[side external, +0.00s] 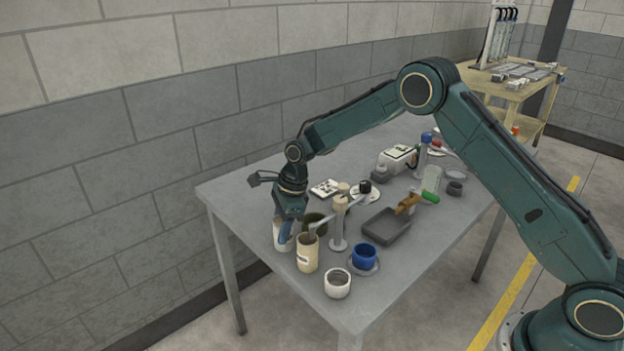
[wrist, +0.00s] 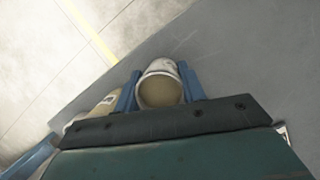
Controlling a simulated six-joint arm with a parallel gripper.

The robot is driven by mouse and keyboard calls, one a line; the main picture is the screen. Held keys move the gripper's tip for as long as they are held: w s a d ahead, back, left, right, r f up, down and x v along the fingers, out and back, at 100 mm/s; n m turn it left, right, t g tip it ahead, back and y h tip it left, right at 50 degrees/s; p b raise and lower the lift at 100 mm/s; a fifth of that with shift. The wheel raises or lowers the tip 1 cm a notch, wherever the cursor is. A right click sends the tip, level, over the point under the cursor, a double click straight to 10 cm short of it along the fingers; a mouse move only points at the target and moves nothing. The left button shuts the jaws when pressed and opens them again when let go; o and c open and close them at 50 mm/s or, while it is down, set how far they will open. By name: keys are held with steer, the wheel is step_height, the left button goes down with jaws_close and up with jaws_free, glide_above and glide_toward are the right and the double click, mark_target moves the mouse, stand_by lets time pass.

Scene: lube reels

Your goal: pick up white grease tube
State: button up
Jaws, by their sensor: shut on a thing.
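The white grease tube (side external: 279,238) is a short white cylinder near the left end of the grey table in the side view. In the wrist view the tube (wrist: 160,88) is seen from above, with a white rim and a beige inside. My gripper (side external: 285,233) reaches down over it. The blue fingers of my gripper (wrist: 161,91) lie on either side of the tube and are shut on it.
A cream tube (side external: 307,254) stands close beside the gripper. A dark green cup (side external: 316,222) is just behind. A white cup (side external: 338,284), blue cup (side external: 364,256), beige-topped stand (side external: 339,225) and dark tray (side external: 386,227) crowd the right. The table's left corner (side external: 222,196) is clear.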

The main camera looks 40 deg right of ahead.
steer(key=shift+r, duration=0.1)
step_height(320, 180, up, 10)
stand_by(0.8)
stand_by(0.4)
